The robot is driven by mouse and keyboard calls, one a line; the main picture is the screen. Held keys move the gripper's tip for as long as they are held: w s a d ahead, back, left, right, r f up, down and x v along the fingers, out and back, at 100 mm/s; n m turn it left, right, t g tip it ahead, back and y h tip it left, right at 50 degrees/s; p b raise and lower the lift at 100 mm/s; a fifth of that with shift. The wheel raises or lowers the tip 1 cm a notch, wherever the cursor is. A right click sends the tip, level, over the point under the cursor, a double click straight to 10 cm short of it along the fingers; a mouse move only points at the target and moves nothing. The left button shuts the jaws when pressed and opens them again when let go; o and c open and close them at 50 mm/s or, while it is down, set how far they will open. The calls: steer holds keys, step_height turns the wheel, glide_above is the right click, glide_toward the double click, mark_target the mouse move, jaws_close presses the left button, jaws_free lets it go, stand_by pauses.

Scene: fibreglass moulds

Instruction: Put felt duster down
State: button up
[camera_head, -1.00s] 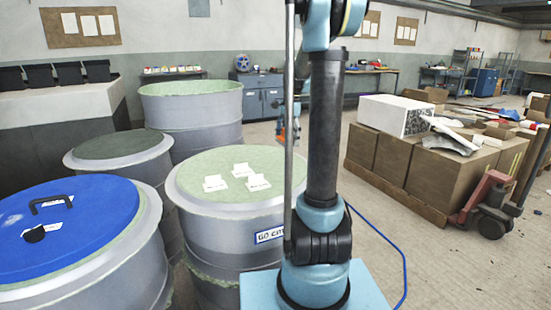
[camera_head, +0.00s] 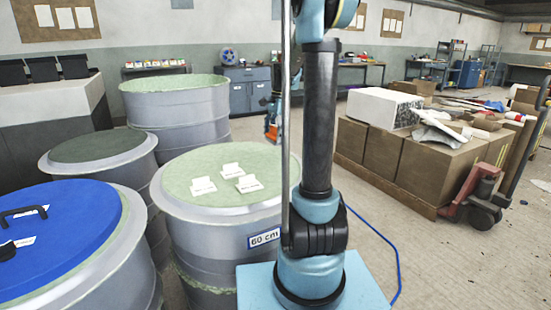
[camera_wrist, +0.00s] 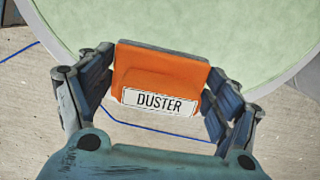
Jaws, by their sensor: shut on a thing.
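The felt duster (camera_wrist: 160,75) is an orange block with a white label reading "DUSTER". My gripper (camera_wrist: 158,88) is shut on it, with one finger at each side, in the wrist view. In the head view the orange duster (camera_head: 272,131) shows small, left of my arm column and beyond the middle drum. My gripper is mostly too small there to make out. In the wrist view a pale green round top with a grey rim (camera_wrist: 225,25) lies beyond the duster. The duster is held apart from any surface, as far as I can tell.
A drum with a green top (camera_head: 213,172) carries several white cards and a "60 cm" label. A blue lid with a handle (camera_head: 60,238) covers the drum at left. A loaded pallet (camera_head: 400,165) and red pallet jack stand right. A blue cable crosses the floor.

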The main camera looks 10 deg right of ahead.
mark_target(274, 160)
steer(key=shift+f, duration=4.15)
steer(key=o, duration=1.2)
steer(key=shift+c, duration=0.2)
